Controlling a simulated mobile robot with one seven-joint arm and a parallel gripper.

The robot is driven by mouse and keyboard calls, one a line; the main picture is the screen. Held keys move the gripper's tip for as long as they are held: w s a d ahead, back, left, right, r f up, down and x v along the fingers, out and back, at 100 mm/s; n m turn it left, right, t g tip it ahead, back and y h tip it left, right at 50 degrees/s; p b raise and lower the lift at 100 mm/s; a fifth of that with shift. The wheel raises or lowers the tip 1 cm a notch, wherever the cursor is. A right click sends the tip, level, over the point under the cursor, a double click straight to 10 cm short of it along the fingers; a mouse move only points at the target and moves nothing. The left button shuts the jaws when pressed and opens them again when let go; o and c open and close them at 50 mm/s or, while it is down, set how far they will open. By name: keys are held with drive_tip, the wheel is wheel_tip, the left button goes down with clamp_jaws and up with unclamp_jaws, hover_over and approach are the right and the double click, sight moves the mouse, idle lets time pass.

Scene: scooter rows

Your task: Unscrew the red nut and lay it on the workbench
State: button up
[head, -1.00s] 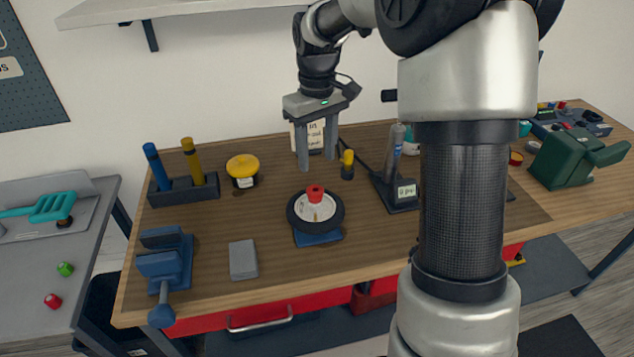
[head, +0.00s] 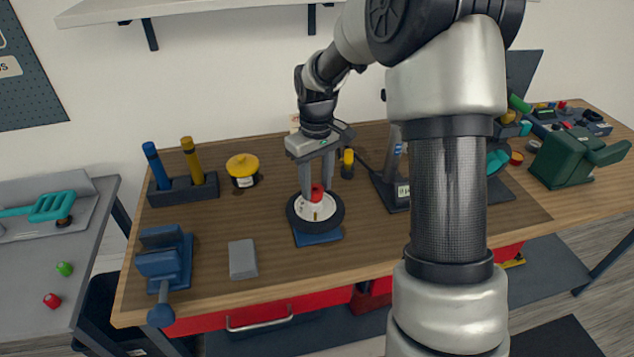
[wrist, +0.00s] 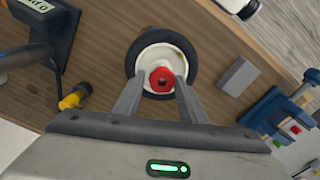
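The red nut (head: 317,192) sits at the centre of a small wheel with a black tyre and white hub (head: 328,217). The wheel lies flat on a blue base (head: 318,238) on the wooden workbench (head: 205,275). My gripper (head: 316,188) points down over the wheel with its fingers on either side of the nut. In the wrist view the nut (wrist: 162,79) lies between the fingertips (wrist: 161,84), with a narrow gap on each side. The fingers look open; contact with the nut is not visible.
A grey block (head: 242,259) and a blue vise (head: 165,263) stand left of the wheel. A yellow-lidded jar (head: 242,169), a rack with two handles (head: 183,190) and a small yellow-topped item (head: 347,163) are behind. Bare bench lies in front of the wheel.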

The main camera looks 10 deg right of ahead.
drive_tip(key=c, duration=0.5)
drive_tip(key=n, duration=0.1)
drive_tip(key=n+p, duration=0.1)
drive_tip(key=n, duration=0.1)
drive_tip(key=n+p, duration=0.1)
drive_tip(key=shift+d+r+n, duration=0.2)
drive_tip(key=shift+d+n, duration=0.05)
drive_tip(key=shift+n, duration=0.05)
drive_tip(key=shift+c, duration=0.2)
drive_tip(key=o, duration=1.1)
drive_tip(key=shift+w+f, duration=0.1)
drive_tip(key=shift+f, duration=0.05)
drive_tip(key=shift+a, duration=0.1)
